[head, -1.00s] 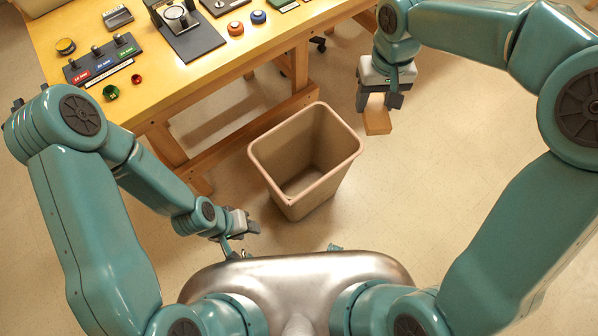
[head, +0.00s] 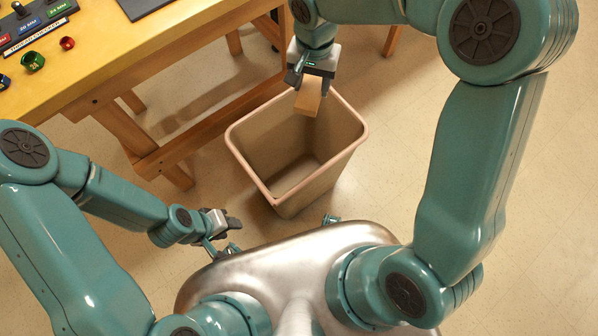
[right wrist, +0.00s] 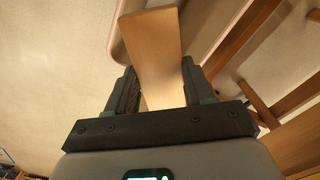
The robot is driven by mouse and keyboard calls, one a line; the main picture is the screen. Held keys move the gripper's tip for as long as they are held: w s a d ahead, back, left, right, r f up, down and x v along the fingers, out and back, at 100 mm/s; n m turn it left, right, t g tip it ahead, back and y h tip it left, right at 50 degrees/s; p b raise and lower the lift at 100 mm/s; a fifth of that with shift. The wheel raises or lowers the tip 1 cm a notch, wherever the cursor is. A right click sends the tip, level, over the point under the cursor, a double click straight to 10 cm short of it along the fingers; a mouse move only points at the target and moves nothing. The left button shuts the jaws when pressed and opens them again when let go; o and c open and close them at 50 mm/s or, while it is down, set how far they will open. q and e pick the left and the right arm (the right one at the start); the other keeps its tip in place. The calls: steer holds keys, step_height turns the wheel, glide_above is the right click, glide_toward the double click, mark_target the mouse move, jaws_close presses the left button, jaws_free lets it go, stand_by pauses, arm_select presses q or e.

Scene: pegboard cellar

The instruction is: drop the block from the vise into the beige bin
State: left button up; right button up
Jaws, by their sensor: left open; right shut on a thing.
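A tan wooden block (head: 309,97) is held in my right gripper (head: 311,84), which is shut on it. The block also fills the middle of the right wrist view (right wrist: 152,55), between the two dark fingers (right wrist: 155,90). The beige bin (head: 243,154) stands upright on the floor in the middle of the head view, and its inside looks empty. In the head view the block overlaps the bin's far rim; its height above the rim is hard to tell. My left gripper (head: 230,222) is open and empty, low to the left of the bin. The vise is not in view.
A yellow-topped wooden workbench (head: 110,55) stands at the upper left, its legs and lower rail close behind the bin. A green knob (head: 33,61) and a red knob (head: 67,43) lie on it. The floor right of the bin is clear.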

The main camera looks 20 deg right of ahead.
arm_select(q)
step_height(320, 180, down, 16)
steer(key=b, duration=1.3)
steer(key=shift+w+a+f+b, duration=0.15)
steer(key=shift+w+a+b, duration=0.15)
steer(key=shift+a, duration=0.1)
arm_select(e)
step_height(320, 180, down, 21)
steer(key=a+m, duration=0.2)
steer(key=m, duration=0.2)
steer(key=shift+w+m, duration=0.3)
steer(key=shift+a, duration=0.1)
steer(key=o, duration=1.1)
arm_select(q)
steer(key=r+p, duration=0.3)
steer(key=p, duration=0.1)
steer(key=s+r+p, duration=0.1)
steer(key=r+p, duration=0.1)
steer(key=shift+d+r, duration=0.35)
steer(key=shift+d, duration=0.05)
arm_select(e)
step_height(320, 180, up, 16)
steer(key=shift+r, duration=0.15)
